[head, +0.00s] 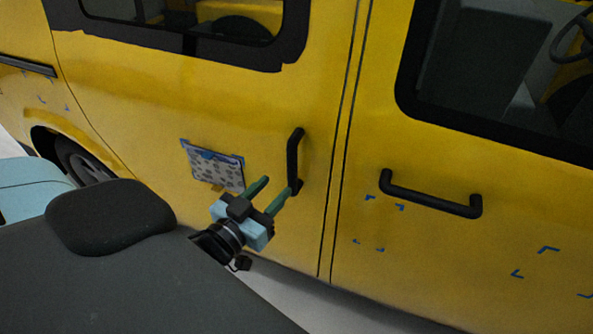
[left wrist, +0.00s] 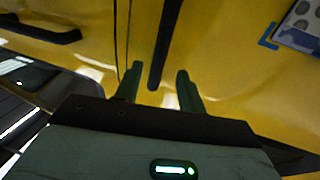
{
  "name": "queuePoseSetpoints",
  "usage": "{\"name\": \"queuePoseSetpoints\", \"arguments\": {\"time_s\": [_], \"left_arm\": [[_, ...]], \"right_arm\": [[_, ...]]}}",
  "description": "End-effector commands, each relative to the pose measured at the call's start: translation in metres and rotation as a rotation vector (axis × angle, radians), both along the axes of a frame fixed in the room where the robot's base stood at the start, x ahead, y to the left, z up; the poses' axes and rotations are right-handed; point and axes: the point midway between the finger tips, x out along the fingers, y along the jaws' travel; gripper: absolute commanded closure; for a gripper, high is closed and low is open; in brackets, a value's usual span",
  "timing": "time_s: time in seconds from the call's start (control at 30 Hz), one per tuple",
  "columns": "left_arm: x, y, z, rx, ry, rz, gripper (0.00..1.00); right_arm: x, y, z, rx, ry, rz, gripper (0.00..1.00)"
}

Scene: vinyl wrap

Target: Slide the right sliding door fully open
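The yellow sliding door (head: 250,110) of the van fills the middle of the head view and stands shut against the front door's edge. Its black upright handle (head: 293,160) is near that edge. My left gripper (head: 276,185) is open, its green fingers pointing at the handle's lower end. In the left wrist view, the handle (left wrist: 160,45) appears between the two parted fingertips (left wrist: 158,76). I see no grip on it, and cannot tell how much depth separates them. My right gripper is not in view.
The yellow front door (head: 420,250) with a horizontal black handle (head: 430,194) is to the right. A spotted panel (head: 214,168) with blue tape is on the sliding door, left of its handle. A rear wheel (head: 82,162) shows at left. Grey floor shows below the van.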

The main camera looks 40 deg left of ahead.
Motion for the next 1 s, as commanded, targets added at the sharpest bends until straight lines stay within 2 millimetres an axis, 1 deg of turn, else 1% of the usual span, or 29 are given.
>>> {"name": "queuePoseSetpoints", "arguments": {"time_s": [0.17, 0.27, 0.6, 0.7, 0.83, 1.0], "left_arm": [[0.002, 0.0, 0.003, 0.0, -0.006, 0.0, 0.6], [0.009, 0.0, 0.003, 0.0, -0.006, -0.001, 0.6], [0.056, 0.003, 0.005, 0.003, -0.007, 0.0, 0.6], [0.067, 0.003, 0.003, 0.001, -0.005, -0.001, 0.6], [0.075, 0.003, 0.002, 0.001, -0.004, -0.001, 0.6], [0.078, 0.003, 0.002, 0.001, -0.002, -0.001, 0.6]], "right_arm": [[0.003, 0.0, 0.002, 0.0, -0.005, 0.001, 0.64], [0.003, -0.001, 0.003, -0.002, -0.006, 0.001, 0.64], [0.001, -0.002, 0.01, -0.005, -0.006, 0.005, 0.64], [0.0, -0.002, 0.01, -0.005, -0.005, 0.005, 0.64], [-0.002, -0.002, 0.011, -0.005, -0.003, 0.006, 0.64], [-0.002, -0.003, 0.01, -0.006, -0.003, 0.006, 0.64]]}}
